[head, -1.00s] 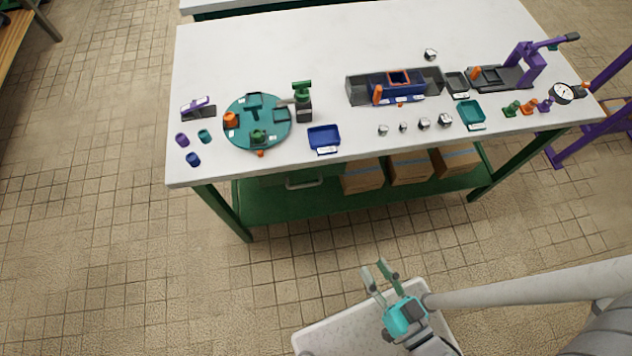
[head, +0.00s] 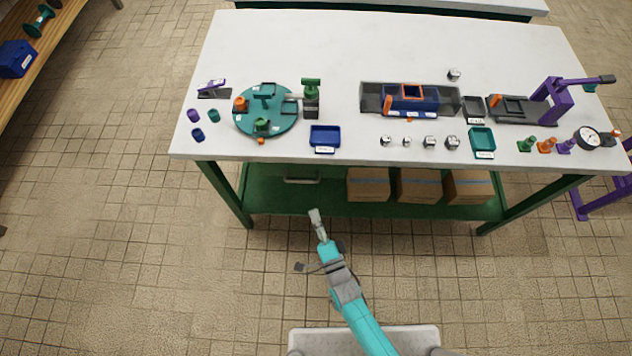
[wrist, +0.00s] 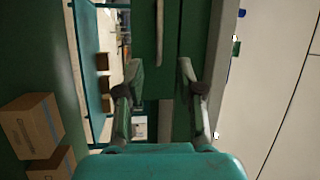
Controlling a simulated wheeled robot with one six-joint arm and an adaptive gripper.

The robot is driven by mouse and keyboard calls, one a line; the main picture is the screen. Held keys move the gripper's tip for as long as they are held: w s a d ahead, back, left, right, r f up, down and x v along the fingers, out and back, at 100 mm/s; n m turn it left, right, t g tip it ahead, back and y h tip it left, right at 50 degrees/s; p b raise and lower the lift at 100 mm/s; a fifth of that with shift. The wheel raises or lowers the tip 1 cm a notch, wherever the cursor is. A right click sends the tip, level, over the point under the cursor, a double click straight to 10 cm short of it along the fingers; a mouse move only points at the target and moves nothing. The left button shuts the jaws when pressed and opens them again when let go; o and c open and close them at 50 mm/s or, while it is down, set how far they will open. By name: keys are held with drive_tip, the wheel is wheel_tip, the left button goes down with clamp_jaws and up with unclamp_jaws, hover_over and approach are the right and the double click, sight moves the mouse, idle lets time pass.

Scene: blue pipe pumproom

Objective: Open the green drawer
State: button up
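The green drawer (wrist: 172,45) hangs under the left part of the workbench. The wrist view shows its front turned sideways and close ahead. Its pale bar handle (wrist: 159,32) lies between the lines of my two fingers, farther forward; it also shows below the table edge in the head view (head: 301,180). The drawer looks shut. My gripper (wrist: 162,88) is open and empty, its fingers on either side of the handle's line and apparently short of it. In the head view my gripper (head: 315,214) is in front of the bench, just below the handle in the picture.
The white bench top (head: 330,50) overhangs the drawer and carries a teal turntable (head: 283,122), a blue tray (head: 325,137) and several small parts. Cardboard boxes (head: 368,184) stand on the green lower shelf (head: 340,205), right of the drawer. Floor in front is clear.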

sight(301, 180)
drive_tip(key=shift+m, duration=0.4)
drive_tip(key=x, duration=1.2)
drive_tip(key=shift+w+a+f, duration=0.1)
drive_tip(key=shift+a, duration=0.05)
clamp_jaws()
